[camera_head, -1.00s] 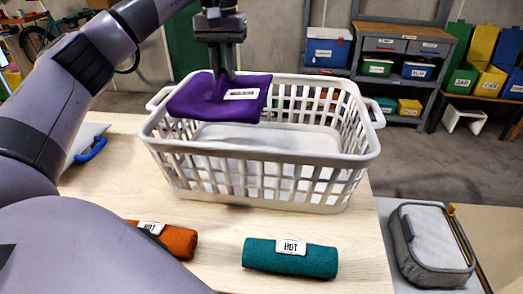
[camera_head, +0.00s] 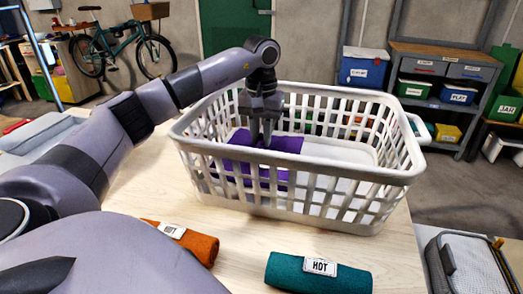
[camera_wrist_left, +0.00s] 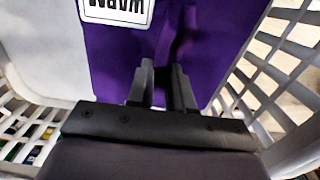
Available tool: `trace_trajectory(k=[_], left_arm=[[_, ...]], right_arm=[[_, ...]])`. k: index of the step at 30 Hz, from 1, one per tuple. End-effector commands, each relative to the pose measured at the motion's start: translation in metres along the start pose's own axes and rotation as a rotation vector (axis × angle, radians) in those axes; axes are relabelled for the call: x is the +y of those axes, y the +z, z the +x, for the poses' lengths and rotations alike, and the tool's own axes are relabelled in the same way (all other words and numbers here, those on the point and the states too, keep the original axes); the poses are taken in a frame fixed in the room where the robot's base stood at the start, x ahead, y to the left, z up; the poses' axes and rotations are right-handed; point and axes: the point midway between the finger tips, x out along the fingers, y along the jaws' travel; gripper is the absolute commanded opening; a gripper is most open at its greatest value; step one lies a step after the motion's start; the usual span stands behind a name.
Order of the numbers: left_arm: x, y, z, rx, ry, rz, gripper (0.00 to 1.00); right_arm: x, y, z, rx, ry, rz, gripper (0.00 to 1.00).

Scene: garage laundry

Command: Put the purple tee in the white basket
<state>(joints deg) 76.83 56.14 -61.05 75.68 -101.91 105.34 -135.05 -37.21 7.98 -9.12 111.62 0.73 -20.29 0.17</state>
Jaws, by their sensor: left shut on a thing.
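The purple tee (camera_head: 284,144) is folded flat and lies inside the white basket (camera_head: 296,167), in its left part. Part of it shows through the slatted front wall. My left gripper (camera_head: 264,143) reaches down into the basket and is shut on the tee. In the left wrist view the tee (camera_wrist_left: 120,55) fills the middle, with a white label at the top, and its cloth is pinched between the fingers (camera_wrist_left: 162,85). Whether the tee rests fully on the basket floor is hard to tell. My right gripper is not in view.
A rolled orange cloth (camera_head: 188,243) and a rolled teal cloth (camera_head: 318,274) labelled HOT lie on the wooden table (camera_head: 235,228) in front of the basket. A grey case (camera_head: 468,266) stands at the right. Shelves with bins (camera_head: 440,75) are behind.

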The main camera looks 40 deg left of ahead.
Motion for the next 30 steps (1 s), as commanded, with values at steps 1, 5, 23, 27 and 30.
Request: trace_trajectory(k=[1,5,23,27,30], left_arm=[[0.000,0.000,0.003,0.000,0.000,0.000,0.00],[-0.001,0.001,0.017,-0.002,-0.002,0.000,0.00],[0.000,0.000,0.046,0.000,0.000,0.000,0.40],[0.000,0.000,0.045,0.000,0.000,0.000,0.46],[0.000,0.000,0.045,0.000,0.000,0.000,0.46]], right_arm=[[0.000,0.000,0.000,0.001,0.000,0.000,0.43],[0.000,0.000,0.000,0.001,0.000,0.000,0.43],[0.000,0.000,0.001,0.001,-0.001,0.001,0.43],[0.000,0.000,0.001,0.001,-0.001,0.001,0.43],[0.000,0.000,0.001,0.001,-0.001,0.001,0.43]])
